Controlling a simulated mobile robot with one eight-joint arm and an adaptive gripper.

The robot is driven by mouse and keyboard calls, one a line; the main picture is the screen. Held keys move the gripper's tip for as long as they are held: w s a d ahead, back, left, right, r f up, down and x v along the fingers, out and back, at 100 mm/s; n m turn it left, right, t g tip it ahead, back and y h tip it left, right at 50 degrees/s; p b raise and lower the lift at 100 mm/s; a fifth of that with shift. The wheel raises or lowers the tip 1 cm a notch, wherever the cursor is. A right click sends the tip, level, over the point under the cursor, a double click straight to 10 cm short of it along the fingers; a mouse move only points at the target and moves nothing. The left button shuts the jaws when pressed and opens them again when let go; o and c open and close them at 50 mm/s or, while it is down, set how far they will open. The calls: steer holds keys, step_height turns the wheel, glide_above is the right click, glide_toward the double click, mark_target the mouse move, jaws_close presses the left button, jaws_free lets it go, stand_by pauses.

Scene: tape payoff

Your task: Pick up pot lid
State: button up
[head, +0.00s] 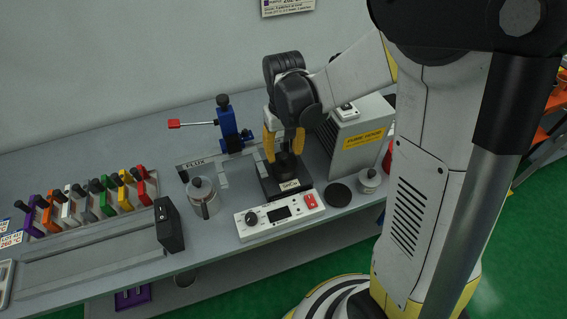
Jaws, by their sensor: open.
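My gripper (284,152) points down with its two yellow fingers apart, above and around the top of a small black pot unit. A dark round piece (286,162), which looks like the pot lid, sits on top of the unit's black base (272,190). The fingertips are on either side of it or just above it; I cannot tell whether they touch it. The gripper partly hides its top. The base stands behind a white control box (280,216) with a knob, a display and a red switch.
A metal can (203,198) stands to the left, beside a FLUX sign (195,162). A blue clamp-like tool (228,127) is behind. A grey fume unit (357,140), a black disc (339,194) and a small lidded jar (369,180) are to the right. Colored handles line the left.

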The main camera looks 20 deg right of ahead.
step_height(320, 180, down, 2)
steer(key=shift+f, duration=0.1)
jaws_close()
steer(key=shift+r, duration=0.3)
